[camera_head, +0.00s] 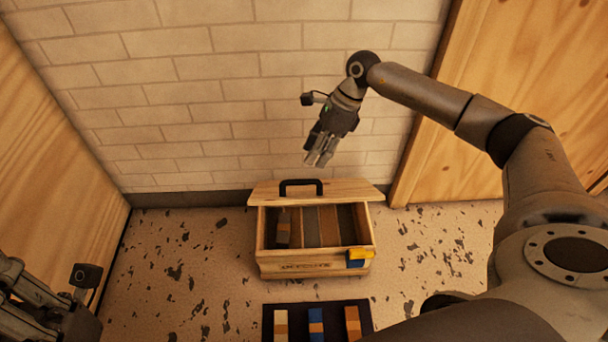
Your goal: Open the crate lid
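The wooden crate (314,266) stands on the floor near the wall. Its lid (345,189), with a black handle (301,187), is raised along the back edge, and the crate's inside is open to view. My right gripper (319,159) hangs above and behind the lid, pointing down, apart from the handle and holding nothing visible. Its fingers are seen close together, and I cannot tell how far apart they are. My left gripper is partly in view in the lower left corner (50,318), far from the crate, with its fingertips not clearly visible.
A brown-and-grey roll (283,229) lies in the crate's left compartment. A yellow and blue piece (358,257) sits at its front right corner. A dark mat (337,333) in front bears 3 coloured rolls. A brick wall (220,110) stands behind; wooden panels flank the speckled floor.

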